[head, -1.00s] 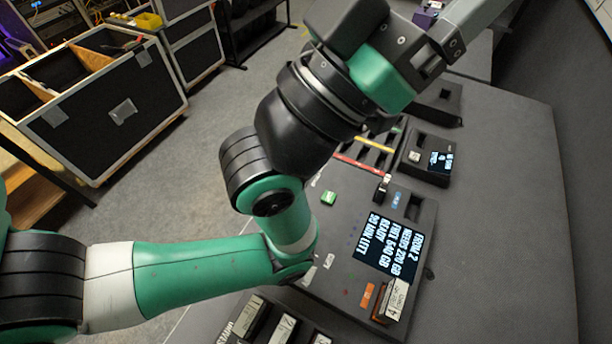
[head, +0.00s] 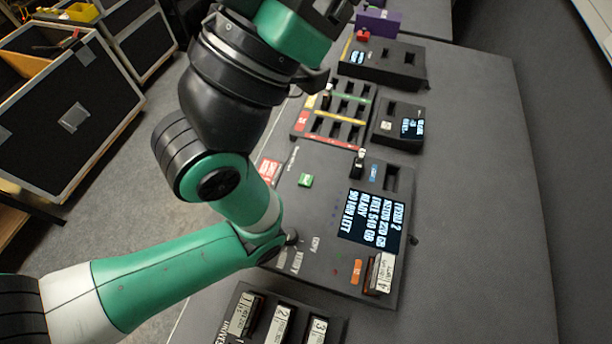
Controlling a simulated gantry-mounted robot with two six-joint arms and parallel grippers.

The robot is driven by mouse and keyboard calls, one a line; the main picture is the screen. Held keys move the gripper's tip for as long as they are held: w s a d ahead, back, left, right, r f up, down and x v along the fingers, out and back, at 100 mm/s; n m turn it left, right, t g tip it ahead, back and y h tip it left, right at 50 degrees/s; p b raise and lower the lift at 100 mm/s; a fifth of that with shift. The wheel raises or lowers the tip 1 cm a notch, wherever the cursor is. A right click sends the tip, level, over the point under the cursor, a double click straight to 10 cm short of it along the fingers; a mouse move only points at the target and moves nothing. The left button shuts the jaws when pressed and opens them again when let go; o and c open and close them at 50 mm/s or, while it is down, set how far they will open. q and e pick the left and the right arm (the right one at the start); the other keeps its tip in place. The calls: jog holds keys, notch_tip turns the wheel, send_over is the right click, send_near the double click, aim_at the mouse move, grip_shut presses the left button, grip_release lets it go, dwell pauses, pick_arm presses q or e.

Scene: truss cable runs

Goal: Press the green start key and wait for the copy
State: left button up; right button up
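The green start key (head: 305,180) is a small raised square on the dark copier panel (head: 320,215), clear of the arm. The copier's screen (head: 371,220) shows white text including "FROM 2" and "READY". A white-labelled drive (head: 381,273) stands at the panel's lower right, beside an orange tag (head: 356,271). A small black-and-white item (head: 358,161) stands near an empty slot at the panel's upper end. My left arm crosses the left side and reaches up past the key; its gripper fingers are cut off by the top edge. My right gripper is not in view.
A rack with labelled drives (head: 280,322) sits at the bottom. A slotted tray with coloured strips (head: 338,115), a small screen unit (head: 399,127) and another dark unit (head: 383,64) lie beyond the copier. The table's right side is clear. Flight cases stand on the floor at left.

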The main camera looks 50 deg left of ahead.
pick_arm(q)
grip_shut()
dwell(1.6)
